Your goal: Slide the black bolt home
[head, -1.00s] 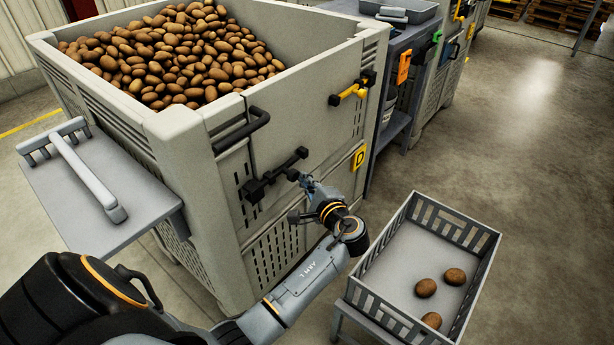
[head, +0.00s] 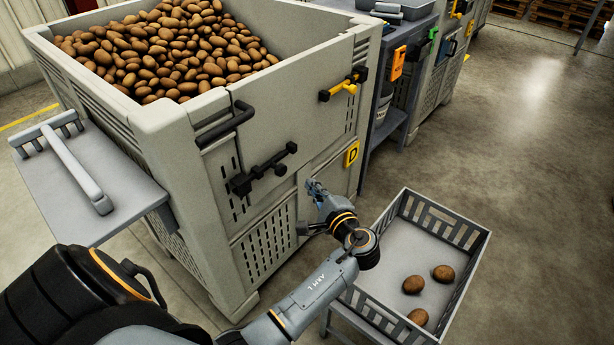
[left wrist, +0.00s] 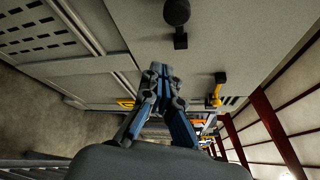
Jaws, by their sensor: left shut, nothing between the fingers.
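The black bolt (head: 262,170) is on the front of the grey potato bin (head: 219,178) in the head view. Its bar runs up and right between a larger black block and a small black piece, with a stub handle hanging below. I cannot tell how far the bar is pushed in. My left gripper (head: 312,185) is shut and empty, right of and below the handle, apart from it. In the left wrist view the shut fingertips (left wrist: 160,72) show near the bin panel, with a black knob and block (left wrist: 179,25), apparently bolt parts, beyond them. My right gripper is not in view.
A yellow latch (head: 343,88) and a yellow D plate (head: 352,153) are on the bin front, right of the bolt. A black handle (head: 225,127) is above it. A grey crate (head: 470,262) with a few potatoes stands at lower right. Floor beyond is clear.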

